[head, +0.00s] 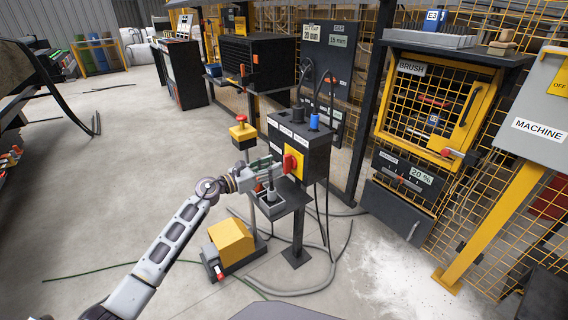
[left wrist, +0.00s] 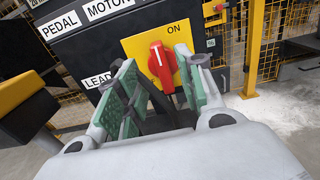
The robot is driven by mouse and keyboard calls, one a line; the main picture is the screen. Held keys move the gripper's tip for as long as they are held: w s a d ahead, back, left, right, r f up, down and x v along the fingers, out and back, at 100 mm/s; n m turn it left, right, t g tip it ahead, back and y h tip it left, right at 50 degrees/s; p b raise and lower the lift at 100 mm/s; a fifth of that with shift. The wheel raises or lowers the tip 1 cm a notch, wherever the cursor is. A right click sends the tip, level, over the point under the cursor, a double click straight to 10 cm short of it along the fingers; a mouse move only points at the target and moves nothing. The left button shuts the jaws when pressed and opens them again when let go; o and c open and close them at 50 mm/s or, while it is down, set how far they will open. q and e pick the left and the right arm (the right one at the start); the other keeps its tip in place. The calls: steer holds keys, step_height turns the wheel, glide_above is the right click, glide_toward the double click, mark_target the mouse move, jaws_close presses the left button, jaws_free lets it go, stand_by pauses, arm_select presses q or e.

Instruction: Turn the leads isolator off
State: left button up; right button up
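The leads isolator is a red rotary handle (head: 289,163) on a yellow plate on the front of a dark box (head: 313,150). In the left wrist view the red handle (left wrist: 161,66) stands nearly upright in the picture, with "ON" printed to its upper right. A partly hidden label starting "LEAD" (left wrist: 98,79) is to its left. My left gripper (head: 276,170) is just in front of the handle. Its green-padded fingers (left wrist: 153,82) are open, one on each side of the handle's lower part. I cannot tell whether they touch it. My right gripper is not in view.
A small shelf (head: 288,203) with a dark socket-like part sits below the box. A red-and-yellow button post (head: 242,132) and a yellow pedal unit (head: 231,242) are to the left. Cables (head: 318,285) lie on the floor. The brush cage (head: 432,105) stands right.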

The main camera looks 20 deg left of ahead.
mark_target(284, 161)
arm_select(q)
steer(key=shift+w+d, duration=0.3)
steer(key=shift+w, duration=0.05)
steer(key=shift+b+x, duration=0.35)
steer(key=shift+x, duration=1.45)
steer(key=shift+w+d, duration=0.3)
steer(key=shift+w, duration=0.05)
steer(key=shift+w+d, duration=0.1)
steer(key=shift+w, duration=0.1)
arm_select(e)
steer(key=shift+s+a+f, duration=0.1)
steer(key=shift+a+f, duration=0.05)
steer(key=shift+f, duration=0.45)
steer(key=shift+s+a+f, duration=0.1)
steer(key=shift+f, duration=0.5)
arm_select(q)
jaws_close()
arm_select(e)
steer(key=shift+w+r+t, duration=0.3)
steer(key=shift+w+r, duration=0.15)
